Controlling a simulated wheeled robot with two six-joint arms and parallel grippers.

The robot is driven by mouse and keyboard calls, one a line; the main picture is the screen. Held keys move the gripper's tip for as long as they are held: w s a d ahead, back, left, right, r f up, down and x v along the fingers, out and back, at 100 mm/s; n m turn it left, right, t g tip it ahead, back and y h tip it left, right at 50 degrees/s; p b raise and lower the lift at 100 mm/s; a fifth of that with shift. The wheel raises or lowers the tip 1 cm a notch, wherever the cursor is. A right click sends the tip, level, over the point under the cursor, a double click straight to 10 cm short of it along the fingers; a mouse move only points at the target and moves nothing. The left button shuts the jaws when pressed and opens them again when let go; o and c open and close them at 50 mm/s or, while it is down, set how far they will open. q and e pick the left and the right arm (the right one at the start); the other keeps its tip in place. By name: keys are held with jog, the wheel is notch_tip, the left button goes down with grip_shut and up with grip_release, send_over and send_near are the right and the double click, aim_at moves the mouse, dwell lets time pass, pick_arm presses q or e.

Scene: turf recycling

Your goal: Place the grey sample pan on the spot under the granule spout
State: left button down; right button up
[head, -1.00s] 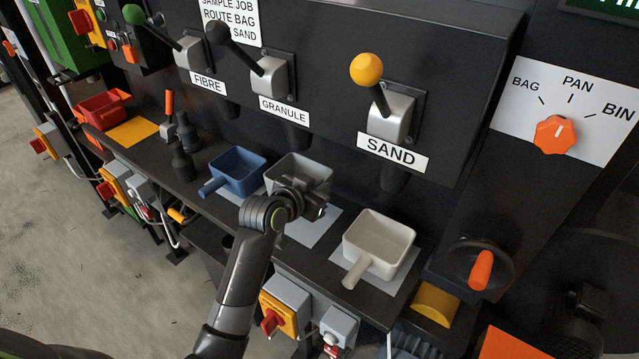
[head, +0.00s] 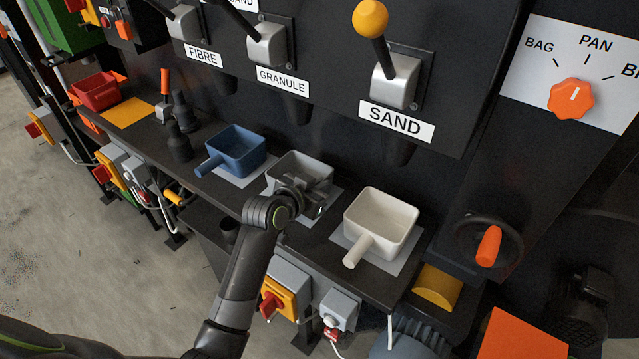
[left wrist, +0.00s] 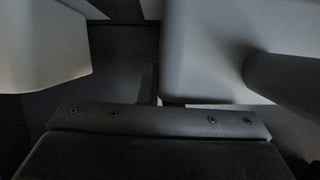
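The grey sample pan (head: 300,168) is upright under the granule spout (head: 298,110), over a pale square spot (head: 328,204) on the bench. My left gripper (head: 308,200) is at the pan's near side and hides its handle; it looks closed on it, though the fingertips are hidden. I cannot tell whether the pan's base touches the spot. The left wrist view shows only close pale surfaces and a dark gripper part, too close to identify surely. My right gripper is not in view.
A blue pan (head: 236,147) stands left of the grey one and a white pan (head: 382,222) stands right, both close by. Dark bottle shapes (head: 180,142) and a red pan (head: 96,92) are further left. The levers and spouts hang above the bench.

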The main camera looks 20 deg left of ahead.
pick_arm(q)
jog(key=shift+f, duration=0.25)
dwell(0.3)
jog(key=c, duration=1.5)
grip_release()
jog(key=shift+c, duration=0.2)
jog(key=shift+o, duration=0.4)
jog(key=shift+o, duration=1.1)
jog(key=shift+s, duration=0.1)
jog(key=b+v, duration=0.1)
jog(key=v, duration=1.6)
jog(key=shift+s, duration=0.1)
